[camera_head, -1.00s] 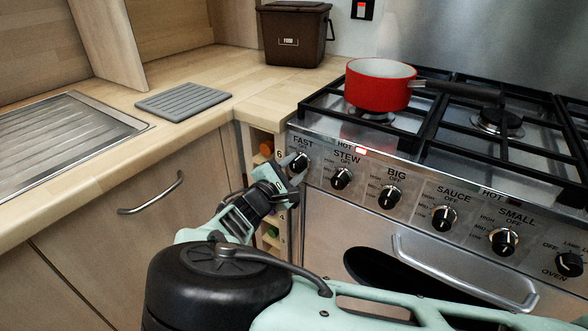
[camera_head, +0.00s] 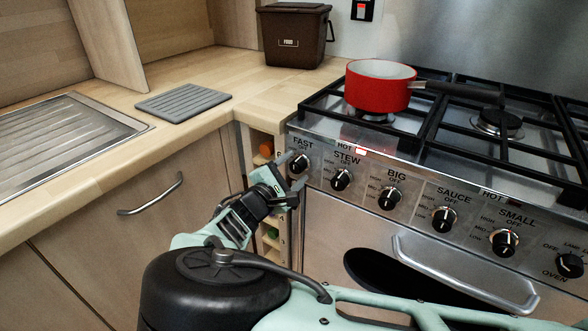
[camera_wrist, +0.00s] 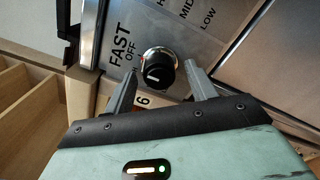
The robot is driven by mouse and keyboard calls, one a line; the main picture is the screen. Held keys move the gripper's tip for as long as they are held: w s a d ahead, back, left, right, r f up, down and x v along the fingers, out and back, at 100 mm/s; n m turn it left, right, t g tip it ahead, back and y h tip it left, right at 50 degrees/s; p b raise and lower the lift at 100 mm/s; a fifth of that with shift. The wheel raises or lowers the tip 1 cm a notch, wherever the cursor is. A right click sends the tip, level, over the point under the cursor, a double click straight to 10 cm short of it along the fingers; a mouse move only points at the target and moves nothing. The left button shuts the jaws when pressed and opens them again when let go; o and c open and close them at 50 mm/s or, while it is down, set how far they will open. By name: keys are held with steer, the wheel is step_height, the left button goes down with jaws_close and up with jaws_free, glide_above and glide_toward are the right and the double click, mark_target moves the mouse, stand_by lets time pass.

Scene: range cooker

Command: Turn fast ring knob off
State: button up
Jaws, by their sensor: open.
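The fast ring knob (camera_head: 299,163) is the leftmost black knob on the cooker's front panel, under the word FAST. In the wrist view the knob (camera_wrist: 158,70) has a pale pointer line and a silver collar, with FAST and OFF printed to its left. My gripper (camera_head: 292,170) is just in front of the knob in the head view. In the wrist view the gripper's fingers (camera_wrist: 160,88) are open, one on each side of the knob and short of it, with a gap between. Nothing is held. The line's exact setting is hard to read.
The stew knob (camera_head: 341,179) is right of the fast knob. A red HOT light (camera_head: 361,152) glows on the panel. A narrow shelf rack (camera_head: 268,236) stands left of the cooker. An oven handle (camera_head: 465,272) sticks out below.

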steer(key=v, duration=1.6)
steer(key=shift+s+a, duration=0.25)
steer(key=s+d+f+m+g+y, duration=0.1)
steer(key=s+d+m+g+y, duration=0.15)
steer(key=d+g, duration=0.4)
steer(key=s+d+f+m+g+y, duration=0.1)
steer(key=s+d+m+g, duration=0.25)
steer(key=d+g, duration=0.35)
steer(key=s+d+r+m+y, duration=0.2)
steer(key=s+d+r+y, duration=0.15)
steer(key=s+r, duration=0.35)
steer(key=s+d+r+m+y, duration=0.25)
steer(key=s+r+y, duration=0.25)
steer(key=s, duration=0.5)
step_height(320, 180, up, 12)
steer(key=p, duration=1.1)
steer(key=shift+d+r+g+p, duration=0.15)
steer(key=shift+d+g+p, duration=0.1)
steer(key=shift+g+p, duration=0.15)
